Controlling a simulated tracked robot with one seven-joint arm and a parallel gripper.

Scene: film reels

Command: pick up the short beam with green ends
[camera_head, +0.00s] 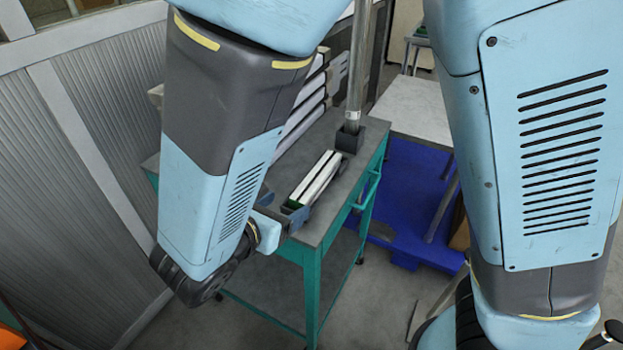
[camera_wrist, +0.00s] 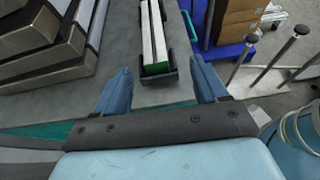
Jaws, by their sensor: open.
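The short beam (camera_head: 315,179) is white with a dark line along its length and lies on the grey top of a green cart (camera_head: 342,212). Its near green end shows in the wrist view (camera_wrist: 157,69); its far end is out of that picture. The near end sits in a small dark holder (camera_wrist: 173,76). My gripper (camera_wrist: 158,84) is open, with one blue finger on each side of the beam's near end and a gap on both sides. In the head view, my gripper (camera_head: 283,219) is at the beam's near end, partly hidden by my arm.
Stacked long beams (camera_wrist: 50,40) lie to the left on the cart, close to my left finger. A metal post (camera_head: 360,65) stands in a black socket (camera_head: 349,138) beyond the beam. A blue pallet (camera_head: 405,200) and cardboard boxes (camera_wrist: 236,20) are to the right.

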